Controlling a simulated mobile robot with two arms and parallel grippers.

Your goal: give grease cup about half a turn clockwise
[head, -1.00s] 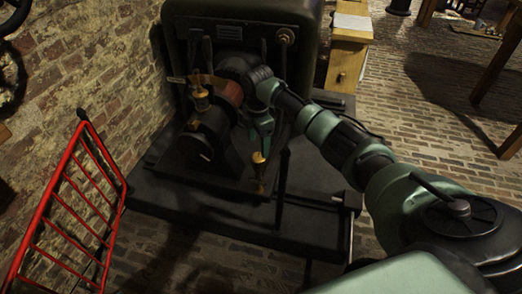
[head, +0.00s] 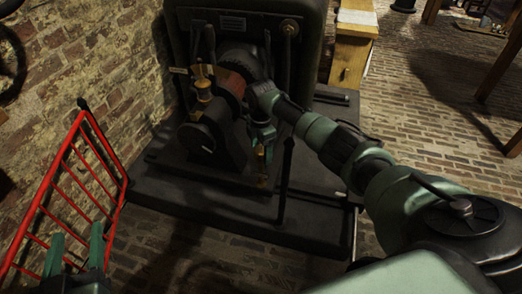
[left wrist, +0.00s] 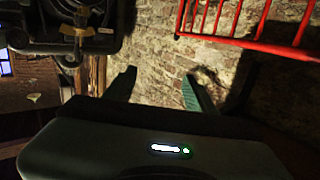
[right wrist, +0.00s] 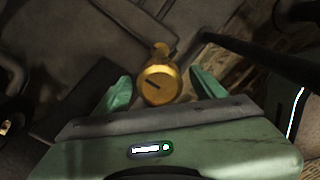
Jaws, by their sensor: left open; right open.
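A brass grease cup (right wrist: 158,86) with a dark line on its round top shows in the right wrist view. It lies between the two spread green fingers of my right gripper (right wrist: 162,82), with a gap on each side. In the head view my right gripper (head: 263,145) is low at the front of the machine and largely hides this cup. My left gripper (head: 76,248) is open and empty at the lower left. The left wrist view shows its spread fingers (left wrist: 158,92) with only brick wall behind them.
Another brass fitting (head: 203,91) stands on the machine's bearing block. A dark upright lever (head: 286,180) stands just right of my right gripper. A red rail (head: 72,190) is by the brick wall, close to my left gripper. A wooden cabinet (head: 350,60) stands behind.

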